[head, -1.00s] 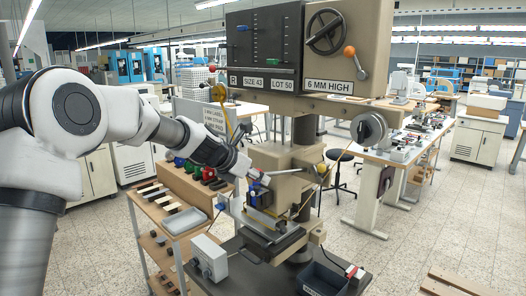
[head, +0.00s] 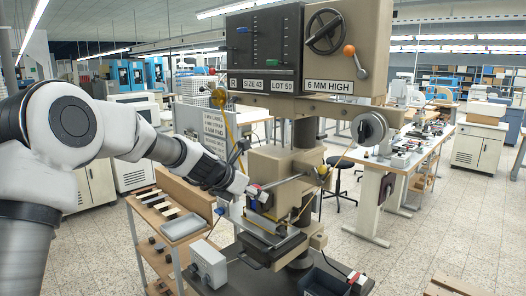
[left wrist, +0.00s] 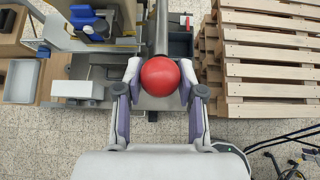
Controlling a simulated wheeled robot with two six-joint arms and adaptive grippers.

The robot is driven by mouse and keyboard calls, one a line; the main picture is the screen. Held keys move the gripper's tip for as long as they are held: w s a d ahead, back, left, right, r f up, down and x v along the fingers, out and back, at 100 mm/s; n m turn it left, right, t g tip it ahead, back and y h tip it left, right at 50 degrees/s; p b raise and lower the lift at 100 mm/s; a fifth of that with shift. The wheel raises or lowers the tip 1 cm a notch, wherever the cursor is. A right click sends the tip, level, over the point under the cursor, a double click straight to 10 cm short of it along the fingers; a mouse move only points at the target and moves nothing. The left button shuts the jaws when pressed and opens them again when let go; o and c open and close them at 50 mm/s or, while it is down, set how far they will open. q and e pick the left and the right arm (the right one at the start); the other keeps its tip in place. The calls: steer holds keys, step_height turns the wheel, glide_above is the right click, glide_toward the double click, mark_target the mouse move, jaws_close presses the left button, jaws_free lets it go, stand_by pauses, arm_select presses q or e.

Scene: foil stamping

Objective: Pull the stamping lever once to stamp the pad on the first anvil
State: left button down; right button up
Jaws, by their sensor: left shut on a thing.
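The stamping press (head: 290,165) stands in the middle of the head view, with its tan head low over a grey fixture (head: 268,232). I cannot tell which part is the first anvil, and no pad can be made out. In the left wrist view the lever's red ball knob (left wrist: 160,76) sits between the two fingers of my left gripper (left wrist: 160,88), at the end of a grey bar (left wrist: 161,25). My left gripper is shut on the knob. In the head view my left gripper (head: 248,189) is at the press's front left, hiding part of the fixture. My right gripper is out of view.
A wooden shelf rack (head: 160,205) with a grey tray (head: 184,224) stands left of the press. A grey box (head: 208,264) and a dark bin (head: 322,284) sit on the press base. Wooden pallets (left wrist: 268,60) lie to the right in the left wrist view.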

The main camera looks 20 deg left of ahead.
arm_select(q)
steer(key=shift+f, duration=0.9)
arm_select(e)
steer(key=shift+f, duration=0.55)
arm_select(q)
steer(key=shift+f+b, duration=1.25)
steer(key=shift+f, duration=0.25)
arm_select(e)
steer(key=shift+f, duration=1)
